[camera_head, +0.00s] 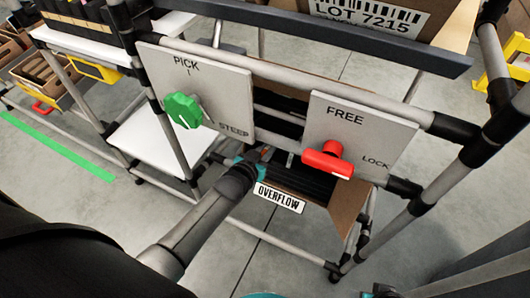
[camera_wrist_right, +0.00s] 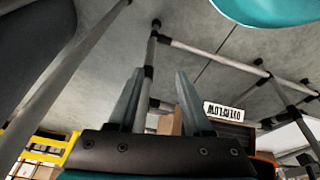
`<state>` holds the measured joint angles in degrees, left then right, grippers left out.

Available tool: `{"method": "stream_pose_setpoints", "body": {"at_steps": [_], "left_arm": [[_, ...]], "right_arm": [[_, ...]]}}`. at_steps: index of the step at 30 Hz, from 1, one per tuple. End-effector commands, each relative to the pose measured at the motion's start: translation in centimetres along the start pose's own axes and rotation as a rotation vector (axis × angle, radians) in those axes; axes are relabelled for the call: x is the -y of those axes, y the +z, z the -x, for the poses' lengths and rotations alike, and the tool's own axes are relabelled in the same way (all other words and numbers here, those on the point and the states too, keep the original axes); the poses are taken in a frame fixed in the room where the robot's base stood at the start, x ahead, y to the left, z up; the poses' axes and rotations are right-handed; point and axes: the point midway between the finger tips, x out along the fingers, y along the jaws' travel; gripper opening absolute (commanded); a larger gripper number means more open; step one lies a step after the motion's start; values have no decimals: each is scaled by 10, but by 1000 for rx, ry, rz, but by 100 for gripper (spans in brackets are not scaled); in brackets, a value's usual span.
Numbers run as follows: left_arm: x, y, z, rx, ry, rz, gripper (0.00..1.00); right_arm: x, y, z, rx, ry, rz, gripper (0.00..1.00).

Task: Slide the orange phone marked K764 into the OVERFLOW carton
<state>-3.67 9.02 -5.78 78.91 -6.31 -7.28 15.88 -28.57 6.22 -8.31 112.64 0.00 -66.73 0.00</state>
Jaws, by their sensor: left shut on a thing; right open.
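The OVERFLOW carton (camera_head: 346,205) sits in the rack below the two panels, with dark slots inside and a white OVERFLOW label on its front. The label (camera_wrist_right: 223,112) shows upside down in the right wrist view. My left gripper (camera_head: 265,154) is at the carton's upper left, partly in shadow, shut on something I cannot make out. I cannot clearly see the orange phone or its K764 mark.
A panel marked PICK and STEEP has a green knob (camera_head: 183,110). A panel marked FREE and LOCK has a red lever (camera_head: 328,160), its handle toward LOCK. Grey rack tubes (camera_head: 345,95) surround the carton. A LOT 7215 box (camera_head: 400,22) stands behind. Floor in front is clear.

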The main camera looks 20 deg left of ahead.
Motion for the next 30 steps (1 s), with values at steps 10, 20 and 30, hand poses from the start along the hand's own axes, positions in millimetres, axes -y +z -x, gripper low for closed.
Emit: {"method": "stream_pose_setpoints", "body": {"at_steps": [10, 20, 30], "left_arm": [[0, 3, -14, -4, 1, 0, 0], [0, 4, -17, -2, 1, 1, 0], [0, 10, -19, -4, 1, 0, 0]], "right_arm": [[-1, -15, 22, -41, 3, -2, 50], [-1, -18, 30, -51, 3, -2, 50], [-1, -18, 27, -51, 3, -2, 50]]}}
